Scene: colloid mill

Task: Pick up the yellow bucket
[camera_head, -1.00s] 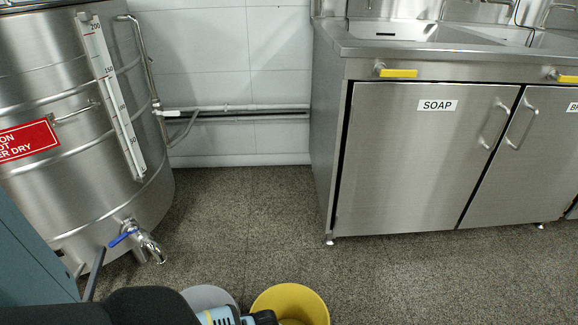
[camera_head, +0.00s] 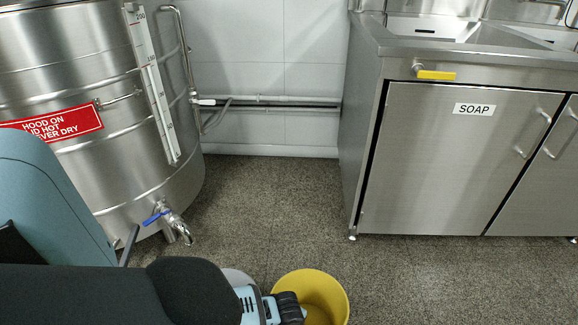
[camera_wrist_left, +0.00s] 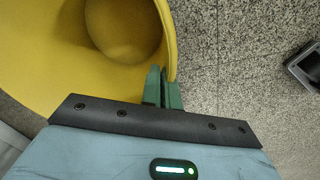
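The yellow bucket (camera_head: 324,291) stands upright on the floor at the bottom of the head view, partly hidden by my left gripper. In the left wrist view its yellow wall and open inside (camera_wrist_left: 60,60) fill the upper left. My left gripper (camera_head: 293,309) is at the bucket's near left rim. In the left wrist view its green fingers (camera_wrist_left: 163,88) are close together with the rim between them, one finger inside and one outside. My right gripper is not in view.
A steel tank (camera_head: 95,150) with a blue-handled tap (camera_head: 160,215) is at the left. A steel sink cabinet (camera_head: 450,165) is at the right. Open floor (camera_head: 270,210) lies beyond the bucket.

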